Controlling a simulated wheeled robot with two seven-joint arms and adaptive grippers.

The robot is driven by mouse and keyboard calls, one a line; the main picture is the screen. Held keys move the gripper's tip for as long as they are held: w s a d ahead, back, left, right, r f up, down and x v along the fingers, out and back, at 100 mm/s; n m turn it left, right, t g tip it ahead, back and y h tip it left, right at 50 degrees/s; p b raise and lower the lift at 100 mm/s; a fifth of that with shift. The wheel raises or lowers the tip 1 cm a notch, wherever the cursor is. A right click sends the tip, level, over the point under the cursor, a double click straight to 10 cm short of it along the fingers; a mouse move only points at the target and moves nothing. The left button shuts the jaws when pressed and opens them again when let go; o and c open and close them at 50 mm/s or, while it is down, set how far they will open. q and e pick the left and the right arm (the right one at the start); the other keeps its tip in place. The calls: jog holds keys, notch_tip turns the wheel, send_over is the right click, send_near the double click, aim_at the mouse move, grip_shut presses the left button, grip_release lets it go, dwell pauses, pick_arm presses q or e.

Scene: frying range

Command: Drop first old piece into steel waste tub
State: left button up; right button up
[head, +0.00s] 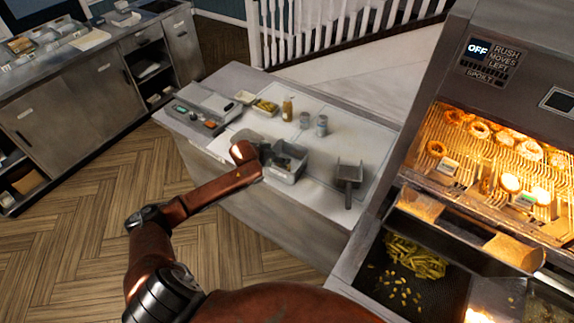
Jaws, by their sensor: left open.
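The steel waste tub (290,178) appears to be the grey open box on the light counter in the middle of the view. My left gripper (279,161) is open at the tub's left side, its dark fingers over or just inside the opening. Fingers and tub overlap, so I cannot tell whether they touch. No piece shows between the fingers. The tub's inside is dark, and I cannot tell what lies in it. Ring-shaped and round fried pieces (480,130) lie on the lit rack at the right. My right gripper is not in view.
A scoop (348,180) lies right of the tub. Fries (415,257) lie in the bin at lower right.

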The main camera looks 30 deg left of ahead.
pick_arm(q)
jog(key=v, duration=1.1)
jog(key=shift+w, duration=0.1)
